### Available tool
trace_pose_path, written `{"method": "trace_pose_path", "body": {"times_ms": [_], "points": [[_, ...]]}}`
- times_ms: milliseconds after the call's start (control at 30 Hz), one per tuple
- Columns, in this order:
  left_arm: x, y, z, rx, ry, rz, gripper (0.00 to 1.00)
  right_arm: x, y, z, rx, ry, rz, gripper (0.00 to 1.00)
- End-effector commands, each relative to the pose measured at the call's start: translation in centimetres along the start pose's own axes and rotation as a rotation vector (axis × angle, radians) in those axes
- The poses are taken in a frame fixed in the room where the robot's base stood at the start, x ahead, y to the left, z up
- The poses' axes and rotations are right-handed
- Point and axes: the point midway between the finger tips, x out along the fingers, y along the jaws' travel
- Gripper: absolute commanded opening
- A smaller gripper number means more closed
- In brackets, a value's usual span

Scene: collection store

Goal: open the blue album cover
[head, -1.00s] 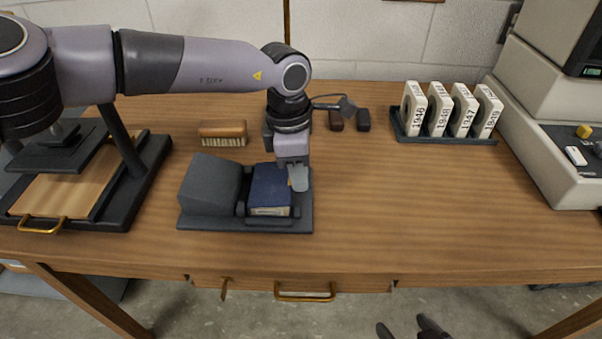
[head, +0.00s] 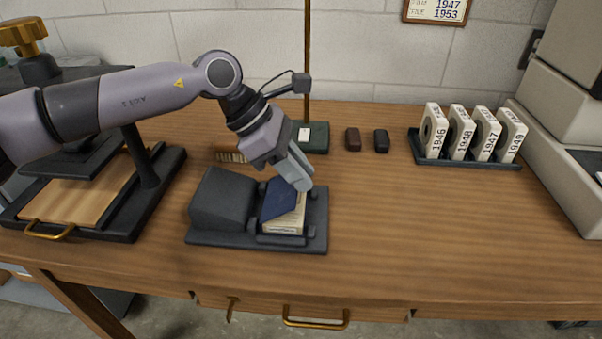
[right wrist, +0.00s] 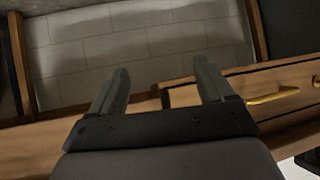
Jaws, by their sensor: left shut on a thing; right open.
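The blue album cover (head: 279,199) is lifted at its right side and tilts up toward the left. Cream pages (head: 287,219) show under its raised edge. The album lies in a dark grey cradle (head: 220,240) with a sloped block (head: 222,198) on its left. My left gripper (head: 303,184) is shut on the cover's right edge; its fingers hide part of that edge. My right gripper (right wrist: 162,88) shows only in the right wrist view, open and empty, with floor tiles and a drawer front beyond it.
A brush (head: 230,152) lies behind the cradle. A press (head: 150,200) stands at the left. Two small dark objects (head: 353,139) and a rack (head: 425,160) of numbered white boxes are behind to the right. The table's right front is clear.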

Motion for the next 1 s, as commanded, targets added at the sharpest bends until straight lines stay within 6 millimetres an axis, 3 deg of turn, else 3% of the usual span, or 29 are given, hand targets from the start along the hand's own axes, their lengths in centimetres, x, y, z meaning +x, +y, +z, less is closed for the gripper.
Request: {"method": "trace_pose_path", "body": {"times_ms": [300,333,400,767,1000], "points": [[0.0,-0.1,0.1,0.0,-0.003,-0.002,0.0,0.0,0.0,0.0,-0.002,0.0,0.0,0.81],[0.0,-0.1,0.1,0.0,-0.003,-0.002,0.26,0.0,0.0,0.0,-0.002,0.0,0.0,0.81],[0.0,-0.1,0.1,0.0,-0.002,-0.002,0.48,0.0,0.1,0.0,-0.003,0.0,0.0,0.81],[-0.5,0.0,0.1,0.0,-0.003,0.0,0.49,0.0,0.1,0.0,-0.005,0.0,0.0,0.81],[-4.2,0.0,0.0,-0.001,-0.003,0.002,0.49,-0.1,0.1,-0.2,-0.005,0.0,0.0,0.81]]}}
